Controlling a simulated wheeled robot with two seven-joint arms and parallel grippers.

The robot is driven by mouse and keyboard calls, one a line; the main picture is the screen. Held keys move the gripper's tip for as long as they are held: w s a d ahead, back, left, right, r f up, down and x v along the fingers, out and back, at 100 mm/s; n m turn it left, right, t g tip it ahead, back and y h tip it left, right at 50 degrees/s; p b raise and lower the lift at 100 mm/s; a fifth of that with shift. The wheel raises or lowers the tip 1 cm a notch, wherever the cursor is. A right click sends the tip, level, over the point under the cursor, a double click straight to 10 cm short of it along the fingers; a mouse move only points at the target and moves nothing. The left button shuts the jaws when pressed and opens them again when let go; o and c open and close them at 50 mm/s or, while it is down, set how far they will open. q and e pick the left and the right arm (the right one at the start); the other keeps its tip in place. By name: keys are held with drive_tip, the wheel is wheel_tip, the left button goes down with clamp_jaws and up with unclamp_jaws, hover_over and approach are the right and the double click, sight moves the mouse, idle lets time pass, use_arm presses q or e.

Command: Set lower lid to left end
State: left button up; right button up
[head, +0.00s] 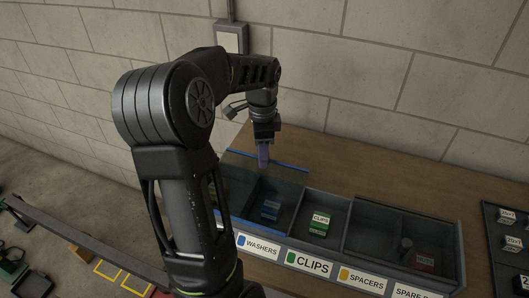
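A long dark bin (322,206) with several compartments stands on the brown bench. A clear lid with blue edge strips (290,167) lies over its left part, above the washers section. The right part, over the spacers and spare sections, looks covered by a darker clear pane (375,215); whether it is the lower lid I cannot tell. My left gripper (263,160) points down at the far blue strip. A narrow purple piece shows at its fingertips; I cannot tell whether it is a handle in its hold or the fingers themselves. My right gripper is out of view.
A dark rack (507,240) stands to the right. A block wall is behind.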

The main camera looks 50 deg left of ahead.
use_arm(q)
drive_tip(key=shift+o, duration=0.4)
drive_tip(key=shift+d, duration=0.1)
wheel_tip(320, 180, up, 8)
drive_tip(key=shift+f+b, duration=0.1)
drive_tip(key=shift+b, duration=0.3)
idle(0.4)
